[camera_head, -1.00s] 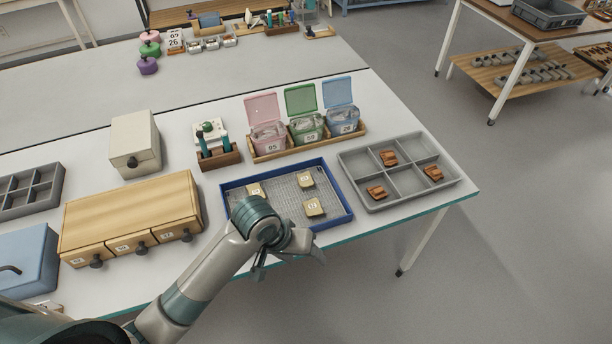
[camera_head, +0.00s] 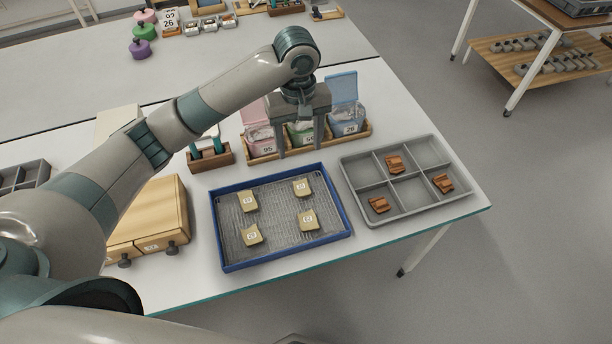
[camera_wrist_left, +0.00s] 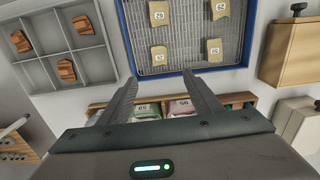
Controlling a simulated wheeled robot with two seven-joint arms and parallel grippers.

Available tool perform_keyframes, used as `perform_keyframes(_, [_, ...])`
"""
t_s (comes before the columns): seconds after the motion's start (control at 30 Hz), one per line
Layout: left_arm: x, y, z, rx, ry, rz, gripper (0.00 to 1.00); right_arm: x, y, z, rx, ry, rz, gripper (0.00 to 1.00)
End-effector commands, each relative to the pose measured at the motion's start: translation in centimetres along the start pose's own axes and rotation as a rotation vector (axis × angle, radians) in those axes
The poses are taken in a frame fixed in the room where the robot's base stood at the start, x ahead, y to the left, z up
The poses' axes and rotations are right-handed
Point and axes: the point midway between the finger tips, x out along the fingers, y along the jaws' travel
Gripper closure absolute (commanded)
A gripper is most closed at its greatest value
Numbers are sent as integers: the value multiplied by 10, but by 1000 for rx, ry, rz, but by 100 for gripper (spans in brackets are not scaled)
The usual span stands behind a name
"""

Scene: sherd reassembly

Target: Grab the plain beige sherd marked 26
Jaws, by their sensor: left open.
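Several beige sherds with white number labels lie apart in the blue-rimmed tray (camera_head: 284,259): one at back left (camera_head: 248,202), one at back right (camera_head: 302,187), one at front right (camera_head: 308,219) and one at front left (camera_head: 252,236). The numbers are too small to tell which is 26. My left gripper (camera_head: 300,151) is open and empty, pointing down in front of the lidded boxes, behind the tray. In the left wrist view its spread fingers (camera_wrist_left: 162,80) stand short of the tray's rim (camera_wrist_left: 128,45). My right gripper is not in view.
Lidded pink, green and blue (camera_head: 347,119) boxes stand in a wooden holder (camera_head: 262,155) by the gripper. A grey compartment tray (camera_head: 372,212) with orange-brown sherds lies right. A wooden drawer unit (camera_head: 165,205) stands left, partly behind my arm. A card reading 26 (camera_head: 170,20) stands far back.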

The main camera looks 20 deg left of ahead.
Motion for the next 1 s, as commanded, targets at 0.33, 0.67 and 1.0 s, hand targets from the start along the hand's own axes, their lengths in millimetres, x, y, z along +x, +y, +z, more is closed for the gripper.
perform_keyframes(0.33, [-2,-1,-2,-7,1,-4,42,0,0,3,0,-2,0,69])
perform_keyframes(0.67, [20,-2,-2,-9,0,-7,42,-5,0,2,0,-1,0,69])
perform_keyframes(1.0, [80,-2,-1,-7,-1,-7,42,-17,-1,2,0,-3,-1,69])
